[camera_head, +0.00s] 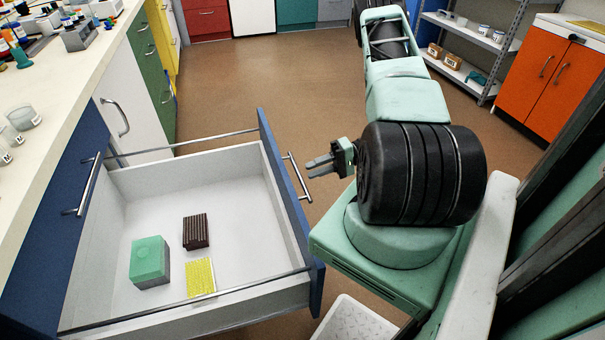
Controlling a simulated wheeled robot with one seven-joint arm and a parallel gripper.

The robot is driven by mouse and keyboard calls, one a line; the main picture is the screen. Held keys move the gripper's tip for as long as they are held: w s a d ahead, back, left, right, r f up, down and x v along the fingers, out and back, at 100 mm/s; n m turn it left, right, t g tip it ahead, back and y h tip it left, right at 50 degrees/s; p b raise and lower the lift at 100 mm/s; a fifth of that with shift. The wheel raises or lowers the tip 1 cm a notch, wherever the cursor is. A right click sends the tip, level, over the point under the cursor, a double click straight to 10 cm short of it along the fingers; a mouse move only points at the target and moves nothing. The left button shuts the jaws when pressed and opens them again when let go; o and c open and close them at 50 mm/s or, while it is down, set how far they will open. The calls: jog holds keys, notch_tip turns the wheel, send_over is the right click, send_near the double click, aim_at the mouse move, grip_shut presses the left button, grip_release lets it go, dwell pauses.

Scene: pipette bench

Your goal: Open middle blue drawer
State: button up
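The blue drawer (291,206) is pulled far out of the bench, with its white inside (220,180) showing. A silver bar handle (299,177) is on its blue front. My gripper (308,168) is just to the right of the drawer front, with its fingers pointing left at the handle. The fingers look close to the handle, but I cannot tell whether they touch it. The gap between the fingers is too small in this view to judge.
The drawer holds a green-topped block (150,261), a dark brown block (196,231) and a yellow pad (201,278). Another blue front (60,215) with a handle stands at the left. A shelf rack (470,45) and an orange cabinet (552,85) stand at the right. Brown floor is clear beyond.

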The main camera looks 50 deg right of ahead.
jog(key=v, duration=1.2)
